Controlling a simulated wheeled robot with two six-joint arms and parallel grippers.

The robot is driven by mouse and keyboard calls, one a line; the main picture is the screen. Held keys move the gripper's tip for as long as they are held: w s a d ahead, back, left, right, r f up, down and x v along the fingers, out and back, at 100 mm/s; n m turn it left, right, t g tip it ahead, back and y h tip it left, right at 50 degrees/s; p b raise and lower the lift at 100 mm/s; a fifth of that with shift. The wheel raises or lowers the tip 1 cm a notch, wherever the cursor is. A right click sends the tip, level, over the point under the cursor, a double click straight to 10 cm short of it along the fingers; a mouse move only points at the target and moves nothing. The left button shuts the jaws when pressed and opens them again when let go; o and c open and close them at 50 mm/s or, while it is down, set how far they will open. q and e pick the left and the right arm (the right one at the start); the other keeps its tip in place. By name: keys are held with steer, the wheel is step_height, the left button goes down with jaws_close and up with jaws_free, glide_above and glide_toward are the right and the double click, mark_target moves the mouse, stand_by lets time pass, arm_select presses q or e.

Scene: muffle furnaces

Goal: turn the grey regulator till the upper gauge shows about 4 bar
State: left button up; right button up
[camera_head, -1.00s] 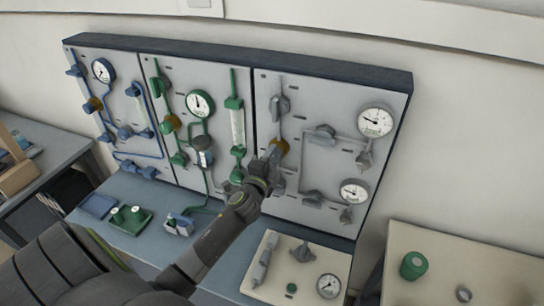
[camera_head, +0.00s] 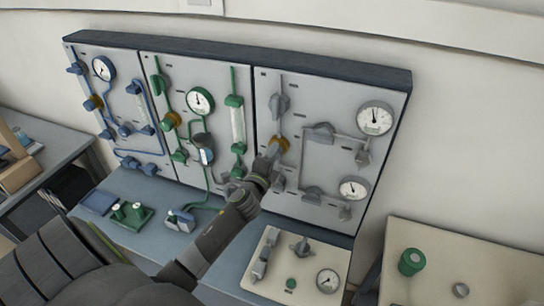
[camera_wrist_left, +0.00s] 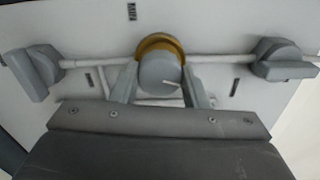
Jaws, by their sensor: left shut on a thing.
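The grey regulator (camera_wrist_left: 158,76) has a round grey knob with a pale line on its face and a brass ring behind it. In the head view its brass ring (camera_head: 281,143) shows on the right-hand grey panel. My left gripper (camera_head: 272,152) is shut on the knob, with one finger on each side in the wrist view (camera_wrist_left: 160,92). The upper gauge (camera_head: 375,119) is a white dial at the panel's upper right. Its needle looks roughly upright, but the numbers are too small to read. My right gripper is not in view.
A lower gauge (camera_head: 354,189) and several grey valves sit on the same panel. Panels with green and blue lines stand to the left. A pale board (camera_head: 300,252) with loose fittings and a gauge lies below. A green cap (camera_head: 411,262) stands on the right-hand table.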

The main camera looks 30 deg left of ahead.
arm_select(q)
steer(key=o, duration=1)
steer(key=b+v, duration=0.3)
steer(key=v, duration=1.4)
steer(key=shift+s+f, duration=0.1)
steer(key=shift+s, duration=0.15)
